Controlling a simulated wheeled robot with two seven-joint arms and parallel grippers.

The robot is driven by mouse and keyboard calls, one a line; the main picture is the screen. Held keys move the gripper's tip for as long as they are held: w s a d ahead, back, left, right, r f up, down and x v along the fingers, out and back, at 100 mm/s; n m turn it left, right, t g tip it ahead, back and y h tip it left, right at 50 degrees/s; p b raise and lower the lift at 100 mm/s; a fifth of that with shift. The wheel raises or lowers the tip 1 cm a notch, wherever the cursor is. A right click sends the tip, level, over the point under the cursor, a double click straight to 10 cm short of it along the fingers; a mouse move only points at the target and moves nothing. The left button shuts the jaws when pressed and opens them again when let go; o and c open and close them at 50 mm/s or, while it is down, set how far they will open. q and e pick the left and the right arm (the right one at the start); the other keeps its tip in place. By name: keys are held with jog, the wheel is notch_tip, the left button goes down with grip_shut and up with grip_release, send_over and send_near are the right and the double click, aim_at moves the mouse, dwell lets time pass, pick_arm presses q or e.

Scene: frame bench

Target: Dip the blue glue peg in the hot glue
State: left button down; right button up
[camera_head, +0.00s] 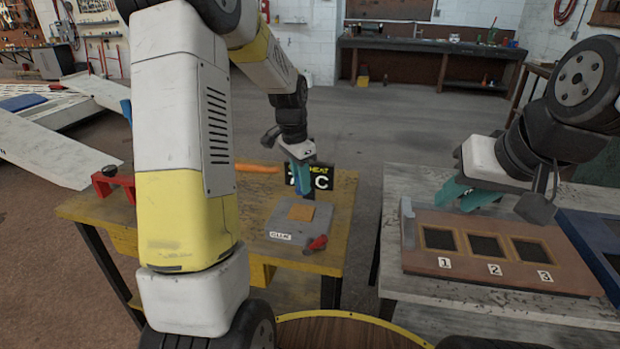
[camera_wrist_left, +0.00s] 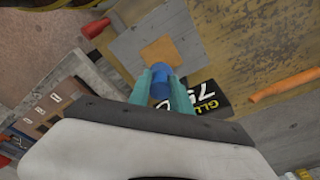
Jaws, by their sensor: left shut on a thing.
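My left gripper (camera_head: 300,190) is shut on the blue glue peg (camera_wrist_left: 161,88), which shows between its teal fingers in the left wrist view. In the head view the fingers mostly hide the peg. The grey glue pot (camera_head: 270,215) stands on the yellow-edged bench, with a "GLUE" label and a red handle on its front. Its orange square of glue (camera_head: 301,212) also shows in the left wrist view (camera_wrist_left: 161,53). The gripper is just behind and above this square, and the peg appears apart from it. My right gripper (camera_head: 460,197) looks open and empty above the frame board.
A black sign (camera_head: 319,178) with yellow and white lettering stands behind the pot. A red bracket (camera_head: 112,184) and an orange stick (camera_head: 257,168) are on the same bench. On the right bench lies a brown board (camera_head: 425,265) with recesses numbered 1, 2 and 3.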

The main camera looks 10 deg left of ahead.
aim_at(303, 211)
pick_arm(q)
jog(key=shift+f, duration=3.15)
jog(key=shift+f, duration=0.35)
jog(key=shift+r, duration=0.1)
jog(key=shift+r, duration=3.4)
